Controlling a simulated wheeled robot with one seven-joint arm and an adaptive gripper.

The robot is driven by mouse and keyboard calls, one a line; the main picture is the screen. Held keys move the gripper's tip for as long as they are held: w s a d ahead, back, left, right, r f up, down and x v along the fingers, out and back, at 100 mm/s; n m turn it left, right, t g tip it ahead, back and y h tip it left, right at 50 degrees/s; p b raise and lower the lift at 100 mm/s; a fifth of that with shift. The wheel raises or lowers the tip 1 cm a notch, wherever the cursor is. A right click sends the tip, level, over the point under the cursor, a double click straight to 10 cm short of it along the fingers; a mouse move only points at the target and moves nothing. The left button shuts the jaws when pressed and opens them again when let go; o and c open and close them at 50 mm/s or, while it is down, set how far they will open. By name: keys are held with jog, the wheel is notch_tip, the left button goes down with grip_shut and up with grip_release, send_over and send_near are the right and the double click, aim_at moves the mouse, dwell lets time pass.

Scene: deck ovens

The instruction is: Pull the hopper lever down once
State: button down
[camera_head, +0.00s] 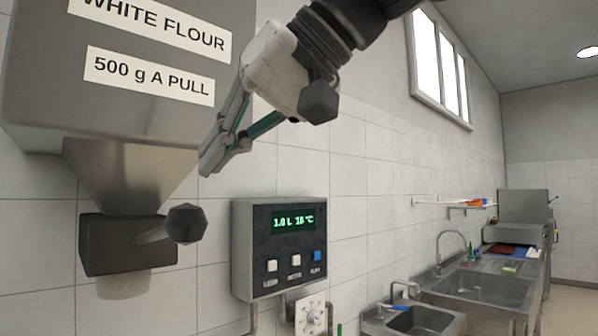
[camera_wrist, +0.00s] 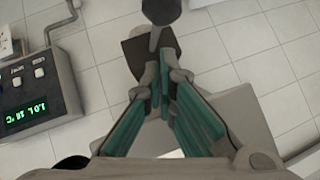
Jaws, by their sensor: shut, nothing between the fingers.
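The flour hopper (camera_head: 45,70) is a grey metal bin at the left of the head view, with labels "WHITE FLOUR" and "500 g A PULL". Its funnel (camera_head: 135,172) narrows into a dark block (camera_head: 105,250) with a pale spout below. The lever (camera_head: 186,223) sticks out from this block, roughly level, with a dark faceted knob on its end. In the wrist view the knob (camera_wrist: 161,10) is at the top edge, beyond the fingertips. My gripper (camera_head: 207,166) is shut and empty, pointing down. It shows above the knob, with a visible gap; it also shows in the wrist view (camera_wrist: 158,80).
Sinks (camera_head: 470,287) and a counter stand farther right. The tiled wall is behind; free space surrounds the knob.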

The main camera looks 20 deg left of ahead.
aim_at(205, 229)
jog(key=shift+s+a+f, duration=0.1)
jog(key=shift+s+f, duration=0.15)
jog(key=shift+f, duration=0.35)
jog(key=shift+s+a+f, duration=0.1)
jog(key=shift+s+f, duration=0.1)
jog(key=shift+f, duration=0.4)
jog(key=shift+d+f, duration=0.1)
jog(key=shift+t+y, duration=0.4)
jog(key=shift+y, duration=0.5)
jog(key=f+b, duration=0.2)
jog(key=b, duration=0.1)
jog(key=d+f+b, duration=0.1)
jog(key=f+b, duration=0.1)
jog(key=b, duration=0.2)
jog(key=shift+s+d+f+b, duration=0.15)
jog(key=shift+f+b, duration=0.1)
jog(key=shift+b, duration=0.05)
notch_tip(205, 229, down, 14)
jog(key=n+t+y+b, duration=0.1)
jog(key=y+b, duration=0.4)
jog(key=b, duration=2.1)
jog(key=shift+a+n+t, duration=0.3)
jog(key=shift+a, duration=0.1)
jog(key=shift+f, duration=0.25)
